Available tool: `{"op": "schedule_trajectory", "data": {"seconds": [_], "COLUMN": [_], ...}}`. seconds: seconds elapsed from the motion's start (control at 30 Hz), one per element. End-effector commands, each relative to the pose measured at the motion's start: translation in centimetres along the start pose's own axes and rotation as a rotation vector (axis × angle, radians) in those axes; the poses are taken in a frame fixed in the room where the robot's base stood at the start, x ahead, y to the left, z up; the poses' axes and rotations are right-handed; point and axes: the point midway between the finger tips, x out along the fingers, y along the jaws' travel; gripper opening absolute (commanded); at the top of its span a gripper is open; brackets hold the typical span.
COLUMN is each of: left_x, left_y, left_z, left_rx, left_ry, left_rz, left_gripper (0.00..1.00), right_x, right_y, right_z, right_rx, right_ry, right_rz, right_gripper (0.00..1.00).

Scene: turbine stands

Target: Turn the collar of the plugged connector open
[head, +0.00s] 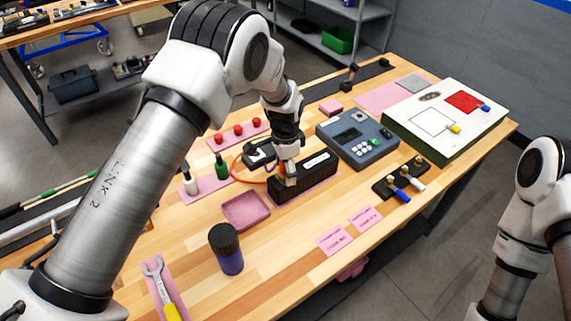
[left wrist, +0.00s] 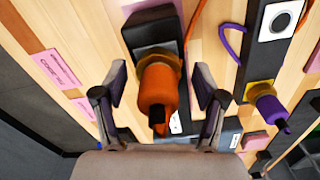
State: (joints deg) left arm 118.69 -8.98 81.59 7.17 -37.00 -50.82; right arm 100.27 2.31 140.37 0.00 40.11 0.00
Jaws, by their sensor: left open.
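In the left wrist view an orange connector (left wrist: 158,85) with a ridged, wider collar at its base stands in a black block (left wrist: 150,32). My left gripper (left wrist: 161,82) is open, with one finger on each side of the connector and visible gaps between. In the head view my left gripper (head: 288,172) points down over the left part of the black block (head: 310,178), and the connector is mostly hidden there. A purple connector (left wrist: 270,108) with a gold collar shows at the right of the left wrist view. My right gripper is out of view.
A blue-grey device with a keypad (head: 355,138) stands right of the block. A pink tray (head: 246,210), a dark cylinder (head: 226,250) and small bottles (head: 221,167) are nearby. An orange cable (head: 236,165) loops left of the block.

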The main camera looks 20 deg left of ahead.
Motion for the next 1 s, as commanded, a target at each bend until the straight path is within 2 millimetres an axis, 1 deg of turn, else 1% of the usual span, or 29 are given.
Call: {"op": "schedule_trajectory", "data": {"seconds": [0.17,0.2,0.27,0.3,0.37,0.77,1.0], "left_x": [0.13,0.12,0.11,0.1,0.1,0.19,0.23], "left_y": [0.0,0.0,0.01,0.01,0.02,0.0,-0.04], "left_z": [0.0,0.0,0.0,0.0,0.01,-0.01,-0.05], "left_rx": [0.0,0.0,0.0,0.0,0.0,-0.03,-0.141], "left_ry": [0.0,0.0,0.0,0.0,0.0,0.0,0.001], "left_rz": [0.0,0.0,0.0,0.0,0.0,0.0,-0.001], "left_gripper": [0.71,0.68,0.46,0.32,0.11,0.11,0.11], "right_x": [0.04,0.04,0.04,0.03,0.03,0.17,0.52], "right_y": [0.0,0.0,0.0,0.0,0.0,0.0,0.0], "right_z": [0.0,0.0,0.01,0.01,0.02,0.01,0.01], "right_rx": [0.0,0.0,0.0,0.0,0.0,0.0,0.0], "right_ry": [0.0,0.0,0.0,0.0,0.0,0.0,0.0], "right_rz": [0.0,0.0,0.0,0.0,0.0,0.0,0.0], "right_gripper": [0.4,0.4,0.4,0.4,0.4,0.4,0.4]}}
